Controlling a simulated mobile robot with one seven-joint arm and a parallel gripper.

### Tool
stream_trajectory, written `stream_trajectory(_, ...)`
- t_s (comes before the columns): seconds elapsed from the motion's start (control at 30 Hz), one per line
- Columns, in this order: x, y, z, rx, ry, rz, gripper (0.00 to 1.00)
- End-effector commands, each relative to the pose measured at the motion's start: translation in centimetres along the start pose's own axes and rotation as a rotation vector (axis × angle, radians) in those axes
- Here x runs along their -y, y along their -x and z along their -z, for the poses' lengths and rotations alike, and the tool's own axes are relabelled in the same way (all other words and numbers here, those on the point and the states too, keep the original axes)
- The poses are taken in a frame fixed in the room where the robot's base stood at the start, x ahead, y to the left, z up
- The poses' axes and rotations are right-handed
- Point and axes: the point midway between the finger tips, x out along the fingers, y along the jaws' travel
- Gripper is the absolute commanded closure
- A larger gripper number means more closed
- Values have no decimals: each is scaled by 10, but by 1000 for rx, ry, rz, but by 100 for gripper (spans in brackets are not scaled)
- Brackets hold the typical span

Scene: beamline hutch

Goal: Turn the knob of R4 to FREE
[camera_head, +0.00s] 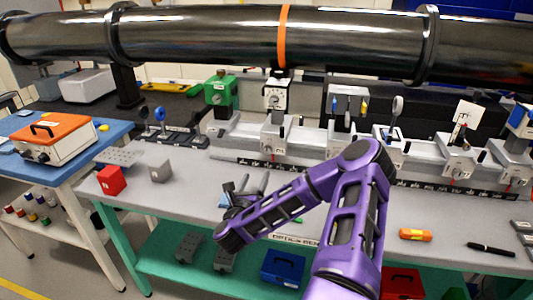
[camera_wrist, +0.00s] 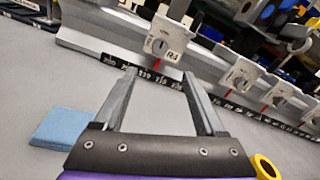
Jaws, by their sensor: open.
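The R4 carriage (camera_wrist: 168,40) stands on the grey rail near the top middle of the wrist view. Its pale front plate carries a small round grey knob (camera_wrist: 157,45) beside the R4 label. The markings around the knob are too small to read, so I cannot tell its setting. My gripper (camera_wrist: 160,74) is open and empty, its two fingers pointing toward the rail below the R4 plate. The fingers look apart from the knob. In the head view my gripper (camera_head: 250,186) is low over the bench in front of the rail. I cannot read R4 there.
More knobbed carriages (camera_wrist: 242,76) stand along the rail to the right. A numbered scale strip (camera_wrist: 150,76) runs along the rail's foot. A dark pipe (camera_head: 200,35) crosses above the bench.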

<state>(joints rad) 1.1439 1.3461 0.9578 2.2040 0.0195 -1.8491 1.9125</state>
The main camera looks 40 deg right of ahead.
Motion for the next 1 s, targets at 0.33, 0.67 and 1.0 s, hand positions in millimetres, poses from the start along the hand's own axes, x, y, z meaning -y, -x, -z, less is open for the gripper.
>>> stream_trajectory(0.33, 1, -77, -1, 3, 2, 3, 27)
stream_trajectory(0.67, 0, -136, -1, 3, 3, -1, 27)
stream_trajectory(1.0, -1, -151, -1, 2, 3, -3, 27)
